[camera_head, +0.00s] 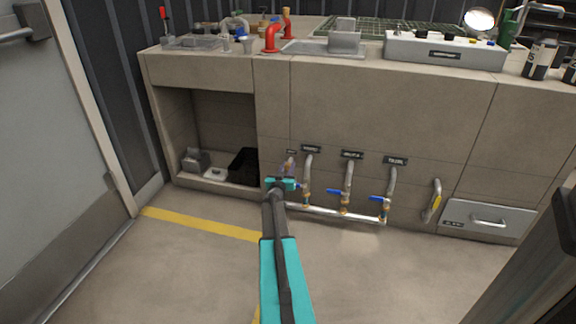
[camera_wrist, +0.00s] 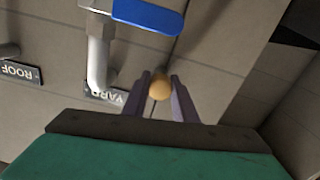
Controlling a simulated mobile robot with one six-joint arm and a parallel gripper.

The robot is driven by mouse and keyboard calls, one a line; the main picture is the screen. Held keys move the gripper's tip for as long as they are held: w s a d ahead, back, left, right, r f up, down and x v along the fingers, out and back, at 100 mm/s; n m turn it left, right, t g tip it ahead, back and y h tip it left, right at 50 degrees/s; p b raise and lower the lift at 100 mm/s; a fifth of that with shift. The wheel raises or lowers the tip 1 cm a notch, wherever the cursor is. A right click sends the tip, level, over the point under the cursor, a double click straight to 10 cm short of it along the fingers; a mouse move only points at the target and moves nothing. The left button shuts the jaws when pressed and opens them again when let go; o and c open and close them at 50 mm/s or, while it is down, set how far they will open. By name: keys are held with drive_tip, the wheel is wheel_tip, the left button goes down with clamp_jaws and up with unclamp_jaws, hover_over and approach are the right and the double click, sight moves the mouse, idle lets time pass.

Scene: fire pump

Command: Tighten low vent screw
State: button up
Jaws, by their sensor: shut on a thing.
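The low vent screw, seen as a small round brass-coloured head (camera_wrist: 160,89), sits between the two purple-grey fingertips in the wrist view. My gripper (camera_wrist: 160,82) is shut on it, with one finger on each side. In the head view my gripper (camera_head: 288,171) reaches to the left end of the low pipe row on the front of the counter. There its own teal body and fingers hide most of the screw, so its turn and depth cannot be told.
Blue-handled valves (camera_head: 343,195) on vertical pipes stand to the right above a low horizontal pipe (camera_head: 330,212). A blue lever (camera_wrist: 148,14) and grey pipe (camera_wrist: 98,62) are close by in the wrist view. An open cubby (camera_head: 222,125) is at left; floor in front is clear.

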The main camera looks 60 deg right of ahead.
drive_tip(key=m, duration=0.5)
drive_tip(key=shift+w+a+f, duration=0.15)
drive_tip(key=m+b, duration=0.1)
drive_tip(key=m, duration=0.3)
drive_tip(key=shift+f+m, duration=0.1)
drive_tip(key=shift+m, duration=0.2)
drive_tip(key=m+b, duration=0.3)
drive_tip(key=m, duration=0.3)
drive_tip(key=shift+w+a, duration=0.1)
drive_tip(key=shift+w, duration=0.05)
drive_tip(key=shift+w+m+b, duration=0.1)
drive_tip(key=shift+m+b, duration=0.9)
drive_tip(key=shift+m, duration=0.8)
drive_tip(key=shift+r, duration=0.25)
drive_tip(key=o, duration=0.9)
drive_tip(key=shift+c, duration=0.2)
drive_tip(key=shift+o, duration=0.9)
drive_tip(key=shift+s, duration=0.2)
